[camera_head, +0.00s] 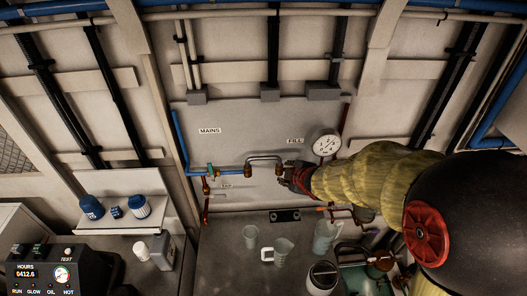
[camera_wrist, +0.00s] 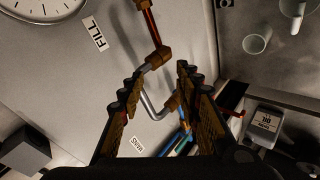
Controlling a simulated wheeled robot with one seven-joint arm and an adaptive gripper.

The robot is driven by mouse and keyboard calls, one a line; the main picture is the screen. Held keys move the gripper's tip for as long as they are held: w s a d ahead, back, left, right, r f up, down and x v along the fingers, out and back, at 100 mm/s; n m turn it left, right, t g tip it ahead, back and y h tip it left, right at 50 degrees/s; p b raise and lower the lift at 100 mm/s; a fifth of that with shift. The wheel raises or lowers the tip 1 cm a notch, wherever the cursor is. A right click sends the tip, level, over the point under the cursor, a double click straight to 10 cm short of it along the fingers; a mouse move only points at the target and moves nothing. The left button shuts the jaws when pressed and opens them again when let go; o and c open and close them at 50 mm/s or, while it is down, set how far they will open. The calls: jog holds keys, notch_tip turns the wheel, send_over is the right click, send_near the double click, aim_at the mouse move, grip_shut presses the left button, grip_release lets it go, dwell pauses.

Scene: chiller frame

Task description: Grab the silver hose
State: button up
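The silver hose (camera_head: 265,158) is a short arched metal piece between two brass fittings on the grey wall panel (camera_head: 230,125). My gripper (camera_head: 289,174) is at the right end of the hose in the head view. In the wrist view my gripper (camera_wrist: 160,72) is open, with a ridged finger on each side. The hose (camera_wrist: 149,107) shows in the gap between the fingers, bent and partly hidden by the left finger. A brass fitting (camera_wrist: 172,103) lies near the right finger. I cannot tell whether either finger touches the hose.
A pressure gauge (camera_head: 326,142) is on the panel to the right. A green-handled valve (camera_head: 211,171) and blue pipe are to the left.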

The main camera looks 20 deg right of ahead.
aim_at(263, 159)
jog(key=shift+w+a+f+n+t+y+p, duration=0.25)
jog(key=shift+w+a+n+y+p, duration=0.2)
jog(key=shift+w+a+n, duration=0.85)
jog(key=shift+w+a+f+n+t+y+p, duration=0.1)
jog(key=shift+w+a+n+t+y+p, duration=0.55)
jog(key=shift+w, duration=1.4)
jog(key=shift+w+a+f+n+y+p, duration=0.1)
jog(key=shift+w+a+f+n+y, duration=0.25)
jog(key=shift+w+a, duration=1.1)
jog(key=shift+w+d+r, duration=0.15)
jog(key=shift+w+d, duration=0.05)
jog(key=shift+d, duration=0.05)
jog(key=shift+c, duration=0.3)
jog(key=c, duration=0.8)
grip_shut()
